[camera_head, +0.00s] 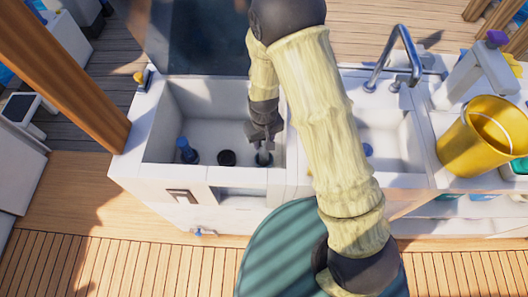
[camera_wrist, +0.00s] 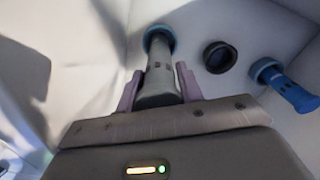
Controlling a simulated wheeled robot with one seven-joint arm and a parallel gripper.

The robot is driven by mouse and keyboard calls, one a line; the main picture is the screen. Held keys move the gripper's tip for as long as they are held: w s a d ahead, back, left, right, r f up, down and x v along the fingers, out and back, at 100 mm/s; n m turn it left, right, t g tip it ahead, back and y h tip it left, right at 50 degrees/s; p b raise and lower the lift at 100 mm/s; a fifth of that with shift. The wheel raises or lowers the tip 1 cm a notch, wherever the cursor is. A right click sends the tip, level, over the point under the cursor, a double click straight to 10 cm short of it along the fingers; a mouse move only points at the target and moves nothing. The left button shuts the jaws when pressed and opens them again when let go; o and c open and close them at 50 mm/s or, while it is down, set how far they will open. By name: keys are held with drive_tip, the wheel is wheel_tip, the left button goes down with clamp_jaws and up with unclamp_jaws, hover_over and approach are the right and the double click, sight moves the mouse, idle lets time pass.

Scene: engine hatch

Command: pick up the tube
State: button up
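A grey tube (camera_wrist: 158,80) with a blue ring at its far end stands in the white hatch bin, between the two fingers of my gripper (camera_wrist: 160,88) in the wrist view. In the head view, my gripper (camera_head: 264,138) is low in the right part of the bin, right over the tube (camera_head: 264,158), which is partly hidden. One finger is on each side of the tube, very close to it. I cannot tell whether they press on it. The tube's far end is still at the bin floor.
A black round socket (camera_head: 227,158) and a blue tube-like fitting (camera_head: 187,151) are left of the tube in the white bin (camera_head: 175,172). A sink with a faucet (camera_head: 398,60) and a yellow bucket (camera_head: 482,137) are to the right.

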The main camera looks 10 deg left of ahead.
clamp_jaws()
wheel_tip(320, 180, up, 10)
drive_tip(key=shift+p, duration=0.55)
drive_tip(key=shift+r, duration=0.1)
